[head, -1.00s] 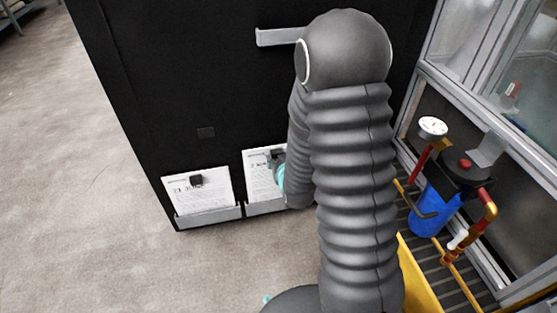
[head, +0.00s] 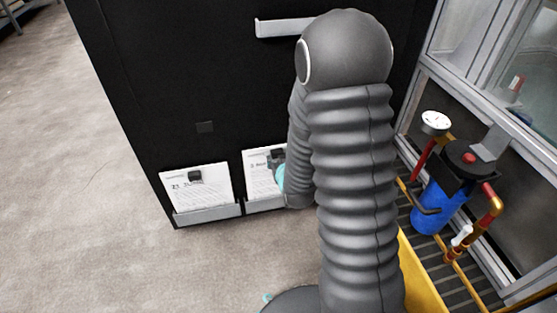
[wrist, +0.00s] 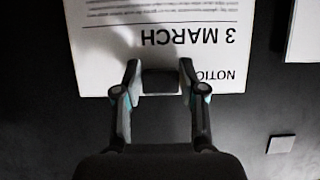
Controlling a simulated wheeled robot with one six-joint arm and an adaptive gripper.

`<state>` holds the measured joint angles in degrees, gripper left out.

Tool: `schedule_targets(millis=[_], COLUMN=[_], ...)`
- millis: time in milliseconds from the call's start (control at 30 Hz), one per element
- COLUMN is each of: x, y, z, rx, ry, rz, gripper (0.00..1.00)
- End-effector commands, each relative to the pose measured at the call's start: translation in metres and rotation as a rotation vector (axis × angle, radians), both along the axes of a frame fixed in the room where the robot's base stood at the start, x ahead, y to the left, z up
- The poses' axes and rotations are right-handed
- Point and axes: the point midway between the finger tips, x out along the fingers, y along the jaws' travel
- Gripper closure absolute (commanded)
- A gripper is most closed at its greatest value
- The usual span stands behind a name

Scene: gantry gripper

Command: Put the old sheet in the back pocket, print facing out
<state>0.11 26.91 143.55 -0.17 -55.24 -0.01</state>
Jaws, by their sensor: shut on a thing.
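A white sheet printed "3 MARCH" (wrist: 155,55) shows upside down in the wrist view, print facing the camera. It also shows in the head view (head: 259,177), standing in the right-hand grey pocket (head: 262,205) on a black panel, partly hidden by my arm. A black block (wrist: 160,82) sits at its top edge. My gripper (wrist: 159,90) is shut on this block, a finger at each side. A second sheet (head: 205,197), its date starting "21", leans in the left-hand pocket (head: 208,214) with a black block (head: 195,177) on it. I cannot tell from print alone which sheet is old.
A grey ledge (head: 280,27) is higher on the black panel (head: 190,70). My arm hides much of the panel's right side. At right stand a blue filter housing (head: 432,205), pipes and a gauge (head: 435,122). The floor (head: 80,200) at left is clear.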

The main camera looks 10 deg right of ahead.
Motion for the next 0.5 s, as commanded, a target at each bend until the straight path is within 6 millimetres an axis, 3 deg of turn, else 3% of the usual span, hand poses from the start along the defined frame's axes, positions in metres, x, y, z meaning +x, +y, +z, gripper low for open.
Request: schedule_targets(millis=[500], x=[0.0001], y=[0.0000], z=[-0.0110], rx=[0.000], ry=[-0.001], rz=[0.000], gripper=[1.00])
